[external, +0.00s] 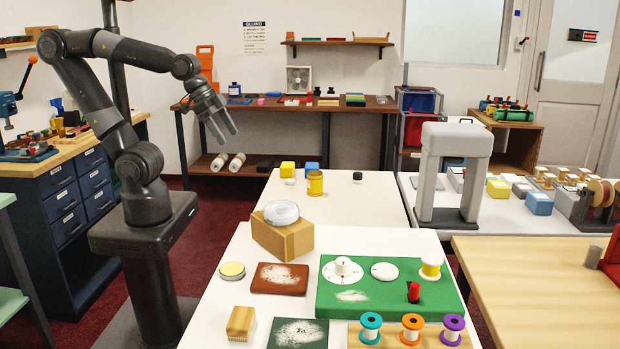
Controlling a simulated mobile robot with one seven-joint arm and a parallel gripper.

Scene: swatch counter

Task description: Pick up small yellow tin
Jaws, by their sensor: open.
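A small, low round tin with a pale yellow top (232,270) sits on the left edge of the near white table. A taller yellow cylinder, perhaps also a tin (315,184), stands upright on the far white table. I cannot tell for certain which of the two is the small yellow tin. My gripper (230,137) is open and empty, fingers pointing down and right. It is high in the air, left of the white tables and apart from both yellow things.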

